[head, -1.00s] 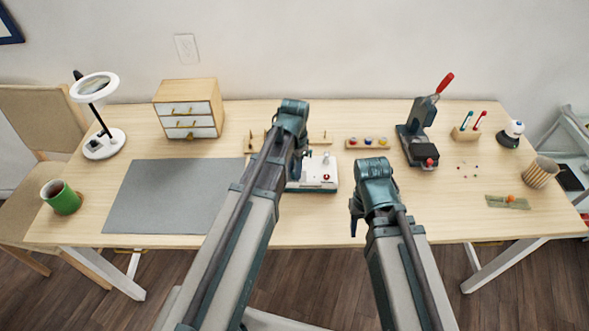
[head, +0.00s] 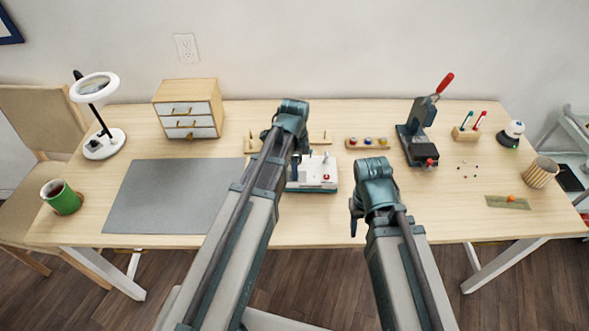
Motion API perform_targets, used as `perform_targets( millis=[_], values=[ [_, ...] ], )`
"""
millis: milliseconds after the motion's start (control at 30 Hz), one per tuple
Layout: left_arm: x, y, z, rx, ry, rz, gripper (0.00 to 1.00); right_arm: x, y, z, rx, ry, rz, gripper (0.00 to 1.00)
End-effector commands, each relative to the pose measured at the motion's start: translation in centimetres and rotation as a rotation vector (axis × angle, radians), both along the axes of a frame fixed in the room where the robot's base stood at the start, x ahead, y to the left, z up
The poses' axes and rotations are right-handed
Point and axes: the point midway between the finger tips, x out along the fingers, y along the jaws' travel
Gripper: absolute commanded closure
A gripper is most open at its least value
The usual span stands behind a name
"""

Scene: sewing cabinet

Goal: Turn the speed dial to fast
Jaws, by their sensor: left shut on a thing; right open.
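A white machine with a teal base (head: 318,174) stands near the middle of the table, partly hidden by my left arm. A small red knob (head: 327,178) shows on its right part. My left gripper (head: 294,173) is at the machine's left part and shut, its jaws pointing down. What it grips there is hidden behind the gripper, most likely the speed dial, whose setting I cannot read. My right gripper (head: 355,218) is open and empty, at the table's front edge, apart from the machine.
A grey mat (head: 165,200) lies left of my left arm. A drawer box (head: 190,108) and a wooden rack with colored pieces (head: 368,143) stand behind. A press with a red handle (head: 418,135) stands back right. The front right tabletop is mostly clear.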

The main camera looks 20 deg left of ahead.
Motion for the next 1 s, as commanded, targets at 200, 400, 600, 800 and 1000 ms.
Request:
perform_targets(
  millis=[200,400,600,800,1000],
  values=[
    [-0.01,0.01,-0.01,0.000,0.000,-0.019,1.00,0.00,0.00,-0.01,0.000,0.000,0.000,0.50],
    [-0.01,0.00,0.00,0.000,0.000,-0.019,1.00,0.00,0.00,0.00,0.000,0.000,0.000,0.50],
    [-0.01,0.00,0.00,0.000,0.000,-0.019,0.58,0.00,0.00,0.00,0.000,0.000,0.000,0.50],
    [0.00,0.00,0.00,0.000,0.000,-0.018,0.42,0.00,0.00,0.00,0.000,0.000,0.000,0.50],
    [0.00,0.00,0.04,0.000,0.000,-0.018,0.42,0.00,0.00,0.04,0.000,0.000,0.000,0.50]
  ],
)
